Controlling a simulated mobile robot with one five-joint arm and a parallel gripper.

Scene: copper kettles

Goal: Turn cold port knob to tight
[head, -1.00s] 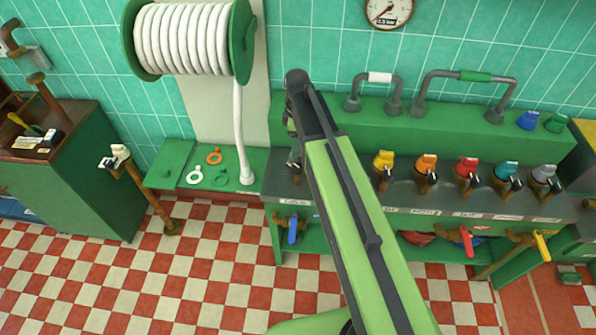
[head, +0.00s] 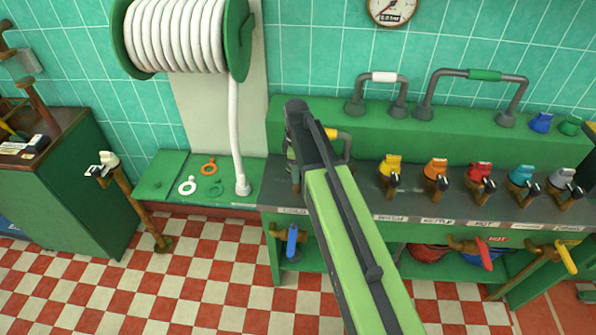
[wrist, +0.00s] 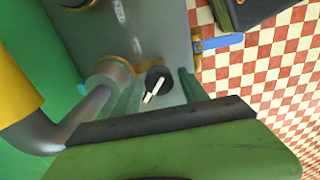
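The cold port knob (wrist: 158,82) is a round dark knob with a white pointer line, on the grey bench top in the wrist view. The line lies slantwise in the picture. My gripper (wrist: 160,92) is open, with one green finger on each side of the knob; I cannot tell whether they touch it. In the head view my arm covers the knob, and the gripper hangs at the left end of the bench (head: 410,208). A grey pipe with a brass collar (wrist: 110,68) stands beside the knob; its yellow sleeve (head: 338,134) shows in the head view.
A blue-handled tap (head: 292,240) hangs below the bench's left front. Several coloured valves, such as a yellow one (head: 391,168), stand along the bench to the right. A white hose (head: 236,130) hangs from a reel at the left.

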